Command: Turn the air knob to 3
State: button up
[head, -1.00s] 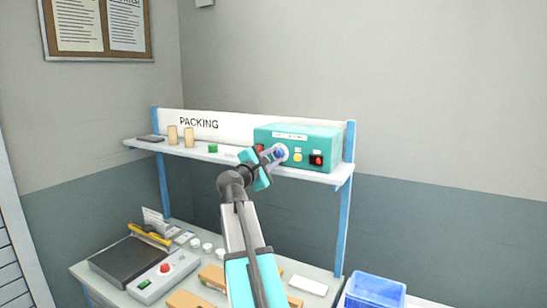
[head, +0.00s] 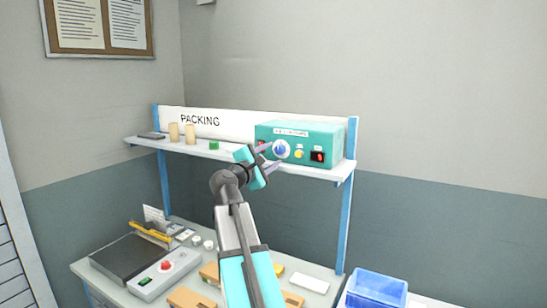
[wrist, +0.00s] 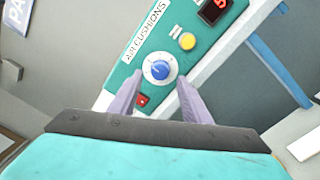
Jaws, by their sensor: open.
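The air knob is a blue knob on a round white dial (head: 281,149), on the front of a teal box labelled "AIR CUSHIONS" (wrist: 146,32). In the wrist view the blue knob (wrist: 159,70) sits between and just beyond my two fingertips, apart from both. A small white mark shows on it; the dial's numbers are too small to read. My gripper (head: 272,157) is open and empty, just left of and in front of the knob; its purple fingers also show in the wrist view (wrist: 159,82).
The box stands on a shelf (head: 240,155) with a yellow button (head: 299,154) and a dark red-lit display (head: 318,157) right of the knob. A red switch (wrist: 142,100) lies near my left finger in the wrist view. A blue bin (head: 375,290) stands lower right.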

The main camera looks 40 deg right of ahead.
jog(key=b+v, duration=0.3)
jog(key=v, duration=0.8)
dwell(0.3)
